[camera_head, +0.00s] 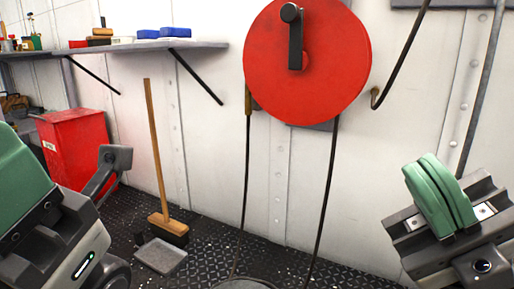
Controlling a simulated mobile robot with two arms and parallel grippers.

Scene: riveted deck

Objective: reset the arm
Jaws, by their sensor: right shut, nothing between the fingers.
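My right gripper (440,193) is at the right edge of the head view. Its two green fingers are pressed together, with nothing between them. It is apart from the wall and from the red disc. My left gripper (22,182) is at the left edge, large and cut off by the frame. Its green part and dark body show, but whether its fingers are apart is not clear. A red disc (270,70) with a dark crank arm (295,42) is mounted on the white wall, and neither gripper touches it.
A shelf (205,45) with blue boxes (175,32) is on the left wall. Below are a red bin (72,150), a broom (153,150) and a grey dustpan (160,256) on the riveted floor (205,265). Cables hang from the disc.

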